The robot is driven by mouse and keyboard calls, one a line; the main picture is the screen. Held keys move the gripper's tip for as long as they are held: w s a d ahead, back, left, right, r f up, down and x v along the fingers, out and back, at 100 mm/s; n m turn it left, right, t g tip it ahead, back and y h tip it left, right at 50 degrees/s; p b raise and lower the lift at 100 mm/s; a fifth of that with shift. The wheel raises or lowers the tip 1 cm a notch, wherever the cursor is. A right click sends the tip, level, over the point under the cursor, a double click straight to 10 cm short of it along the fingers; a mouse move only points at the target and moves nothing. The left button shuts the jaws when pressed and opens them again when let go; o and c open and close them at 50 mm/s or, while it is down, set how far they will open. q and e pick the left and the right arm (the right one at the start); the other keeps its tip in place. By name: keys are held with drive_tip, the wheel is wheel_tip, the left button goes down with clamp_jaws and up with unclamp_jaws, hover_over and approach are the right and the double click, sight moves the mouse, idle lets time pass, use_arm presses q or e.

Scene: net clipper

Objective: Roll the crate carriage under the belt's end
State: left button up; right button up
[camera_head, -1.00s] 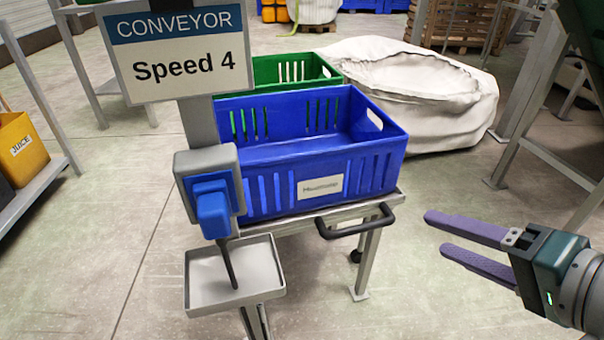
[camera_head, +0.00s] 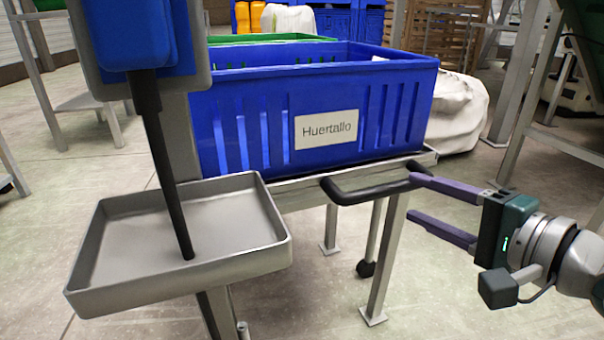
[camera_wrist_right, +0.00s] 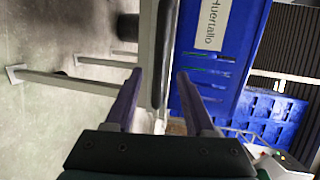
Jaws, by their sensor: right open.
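The crate carriage is a grey metal frame (camera_head: 300,190) on legs, with a caster at its foot and a black bar handle (camera_head: 352,194) in front. It bears a blue crate (camera_head: 270,115) labelled Huertallo. My right gripper (camera_head: 412,199) is open and empty at the handle's right end, one finger above the other. In the right wrist view the handle (camera_wrist_right: 160,60) appears in line with the gap between the fingers (camera_wrist_right: 159,72); I cannot tell whether it is inside the gap. My left gripper is out of view. I cannot make out the belt's end.
A grey tray (camera_head: 110,235) and a post with a blue box (camera_head: 130,35) stand close in front at left. A green crate (camera_head: 230,40) and a white sack (camera_head: 460,110) are behind the blue crate. Metal legs stand at right. Floor (camera_head: 480,165) is open between.

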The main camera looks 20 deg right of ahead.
sight(397, 192)
drive_tip(key=b+x, duration=0.2)
drive_tip(key=x, duration=0.3)
drive_tip(key=shift+f+b, duration=0.15)
drive_tip(key=shift+b, duration=0.15)
drive_tip(key=shift+w+a+b, duration=0.1)
drive_tip(key=shift+w+b, duration=0.2)
drive_tip(key=shift+w, duration=0.35)
drive_tip(key=shift+c, duration=0.2)
drive_tip(key=c, duration=0.7)
clamp_jaws()
